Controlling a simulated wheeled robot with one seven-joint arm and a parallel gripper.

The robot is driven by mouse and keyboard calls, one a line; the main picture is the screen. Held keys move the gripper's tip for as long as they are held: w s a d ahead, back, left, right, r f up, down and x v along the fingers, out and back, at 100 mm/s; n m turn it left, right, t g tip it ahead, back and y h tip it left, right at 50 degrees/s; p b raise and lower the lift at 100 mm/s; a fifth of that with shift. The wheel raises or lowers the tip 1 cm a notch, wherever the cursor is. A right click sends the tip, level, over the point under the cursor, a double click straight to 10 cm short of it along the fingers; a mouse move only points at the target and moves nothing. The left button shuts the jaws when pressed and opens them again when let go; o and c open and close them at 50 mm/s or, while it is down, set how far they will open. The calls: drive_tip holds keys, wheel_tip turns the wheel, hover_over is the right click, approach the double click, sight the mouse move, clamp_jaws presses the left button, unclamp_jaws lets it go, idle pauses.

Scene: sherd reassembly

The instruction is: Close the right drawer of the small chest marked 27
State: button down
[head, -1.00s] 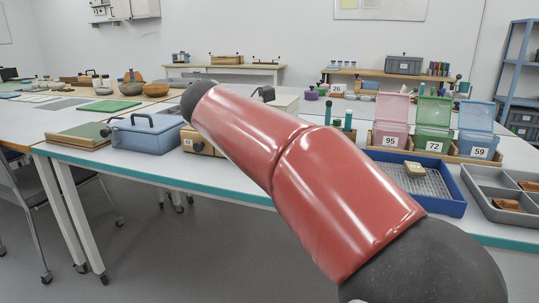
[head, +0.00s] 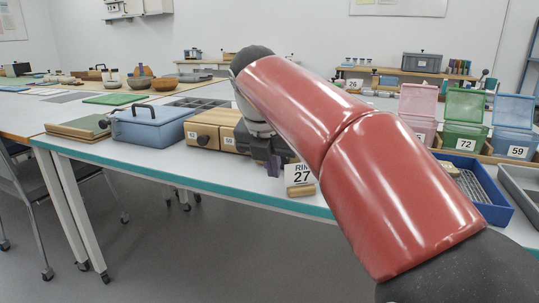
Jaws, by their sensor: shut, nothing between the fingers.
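A small light-wood chest (head: 204,130) stands at the front edge of the white table, with two dark-knobbed fronts side by side and small labels I cannot read clearly. My arm hides its right part. My gripper (head: 274,168) points down, shut and empty, just left of the card and right of the visible chest fronts. I cannot tell whether it touches anything, or how far the right drawer is out.
A blue case (head: 150,127) with a handle sits left of the chest, and a grey divided tray (head: 196,102) lies behind. Pink, green (head: 463,132) and blue lidded bins stand at the right. A blue tray (head: 492,213) with a mesh lies before them. The aisle floor in front is clear.

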drive_tip(key=shift+w+d+p, duration=0.2)
drive_tip(key=shift+w+d, duration=0.1)
drive_tip(key=shift+w, duration=0.65)
drive_tip(key=shift+w+d+p, duration=0.15)
drive_tip(key=shift+w+d, duration=0.15)
drive_tip(key=shift+w, duration=0.65)
drive_tip(key=shift+w+r, duration=0.1)
drive_tip(key=shift+r, duration=0.05)
drive_tip(key=w+p, duration=0.2)
drive_tip(key=w+d+p, duration=0.1)
drive_tip(key=shift+r+p, duration=0.25)
drive_tip(key=shift+p, duration=0.1)
drive_tip(key=shift+w+d+f, duration=0.25)
drive_tip(key=shift+w, duration=0.2)
drive_tip(key=shift+p, duration=0.3)
